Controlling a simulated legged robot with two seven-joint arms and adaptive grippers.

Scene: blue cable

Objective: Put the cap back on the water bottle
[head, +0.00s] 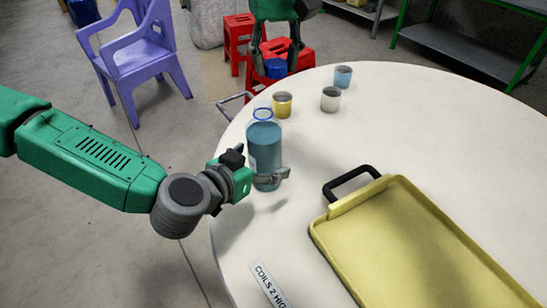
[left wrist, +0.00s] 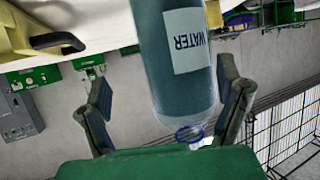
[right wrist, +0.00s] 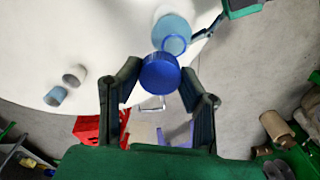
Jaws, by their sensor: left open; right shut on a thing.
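The blue-tinted water bottle (head: 264,150) is upright at the left edge of the round table, with a blue ring at its open neck. Its WATER label shows in the left wrist view (left wrist: 187,42). My left gripper (head: 272,178) is open at the bottle's lower part, with a finger on either side in its wrist view. My right gripper (head: 277,60) is shut on the blue cap (head: 276,69), behind and above the bottle in the head view. In the right wrist view the cap (right wrist: 160,73) is between the fingertips, with the bottle (right wrist: 172,33) beyond it.
A yellow cup (head: 282,105), a grey cup (head: 330,99) and a blue cup (head: 343,76) stand behind the bottle on the white table (head: 440,120). A yellow tray (head: 420,250) with a black handle lies at the right front. A label strip (head: 268,284) lies near the front edge.

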